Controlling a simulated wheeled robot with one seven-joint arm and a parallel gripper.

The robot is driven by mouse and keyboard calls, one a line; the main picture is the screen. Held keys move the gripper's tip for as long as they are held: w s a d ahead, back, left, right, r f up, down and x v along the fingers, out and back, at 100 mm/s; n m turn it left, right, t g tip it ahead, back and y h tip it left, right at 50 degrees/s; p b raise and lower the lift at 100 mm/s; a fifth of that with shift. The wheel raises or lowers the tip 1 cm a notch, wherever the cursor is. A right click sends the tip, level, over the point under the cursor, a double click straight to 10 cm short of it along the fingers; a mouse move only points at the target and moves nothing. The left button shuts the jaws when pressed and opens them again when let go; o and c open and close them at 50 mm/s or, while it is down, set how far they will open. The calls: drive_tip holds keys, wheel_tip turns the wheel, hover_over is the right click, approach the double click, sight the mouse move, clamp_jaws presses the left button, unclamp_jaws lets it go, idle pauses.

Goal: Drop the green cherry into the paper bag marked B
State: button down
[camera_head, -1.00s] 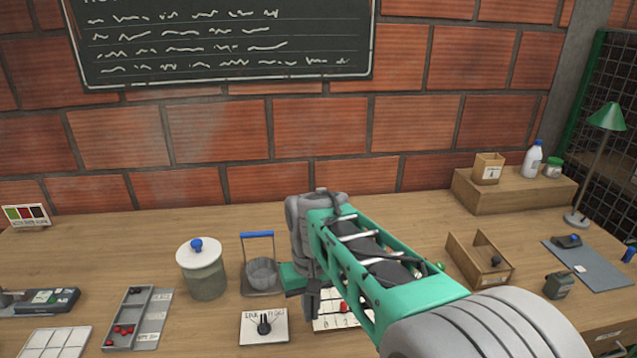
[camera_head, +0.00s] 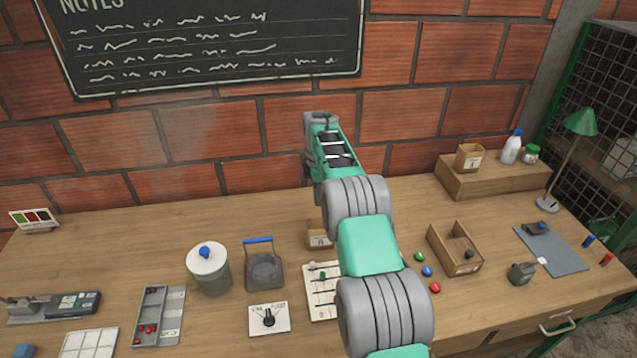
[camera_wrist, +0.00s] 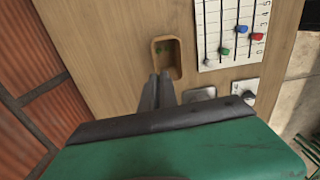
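My gripper shows in the wrist view (camera_wrist: 159,76) as two grey fingers close together. I see no cherry between them, and cannot tell if they are slightly open or shut. Just beyond the fingertips is an open-topped brown paper bag (camera_wrist: 178,62), with a small greenish spot (camera_wrist: 160,48) inside that may be the green cherry. In the head view this bag (camera_head: 317,241) stands behind the slider board, partly hidden by my arm; its label is too small to read. A second labelled paper bag (camera_head: 469,158) stands on the wooden step.
Green (camera_head: 419,256), blue (camera_head: 427,271) and red (camera_head: 435,287) balls and a wooden tray (camera_head: 460,265) are right of my arm.

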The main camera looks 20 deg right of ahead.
wheel_tip(320, 180, down, 6)
drive_tip(key=b, duration=0.4)
drive_tip(key=c, duration=1.6)
unclamp_jaws()
drive_tip(key=shift+o, duration=0.2)
wheel_tip(320, 180, up, 7)
drive_tip(key=shift+w+r+b, duration=0.1)
drive_tip(key=shift+b, duration=0.55)
drive_tip(key=shift+r, duration=0.25)
